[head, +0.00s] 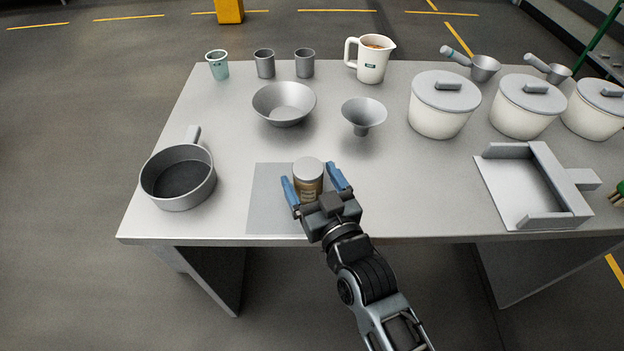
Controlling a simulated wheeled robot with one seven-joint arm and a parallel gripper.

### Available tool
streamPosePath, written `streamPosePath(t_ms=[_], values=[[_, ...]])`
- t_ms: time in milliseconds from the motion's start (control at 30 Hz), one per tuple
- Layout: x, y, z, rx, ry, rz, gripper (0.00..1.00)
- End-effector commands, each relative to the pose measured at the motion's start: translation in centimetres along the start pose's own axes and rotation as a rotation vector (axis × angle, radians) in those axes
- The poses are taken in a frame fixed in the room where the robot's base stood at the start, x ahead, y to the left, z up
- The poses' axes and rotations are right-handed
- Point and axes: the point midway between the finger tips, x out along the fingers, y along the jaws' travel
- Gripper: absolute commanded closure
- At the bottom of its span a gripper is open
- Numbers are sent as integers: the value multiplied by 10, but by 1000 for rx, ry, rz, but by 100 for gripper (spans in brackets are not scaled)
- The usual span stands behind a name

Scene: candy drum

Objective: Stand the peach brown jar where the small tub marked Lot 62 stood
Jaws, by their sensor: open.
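A small jar (309,186) with a brownish-tan body and a pale grey lid stands upright on a grey mat (265,205) near the table's front edge. It has a label, too small to read. My gripper (315,184) is open, with its blue fingers on either side of the jar; I cannot tell whether they touch it. The jar's lower part is partly hidden by my gripper. No tub marked Lot 62 can be made out, and the place where it stood cannot be told from this view.
A pan (178,178) stands at left, a bowl (284,103) and funnel (363,115) behind the jar. Cups and a white jug (371,58) line the back. Lidded pots (440,106) stand at back right, a grey scoop-like tray (530,190) at front right. The table is clear between mat and tray.

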Motion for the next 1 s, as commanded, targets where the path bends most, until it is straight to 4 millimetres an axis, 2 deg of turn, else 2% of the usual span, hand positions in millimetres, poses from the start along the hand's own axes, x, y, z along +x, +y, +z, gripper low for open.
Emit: streamPosePath(t_ms=[100,167,700,800,1000], values=[[0,0,-4,0,0,0,14],[-6,0,-1,1,-1,0,14],[-101,-1,0,0,-2,-1,14],[-111,0,-1,0,-2,0,14],[-120,0,-2,0,0,0,14]])
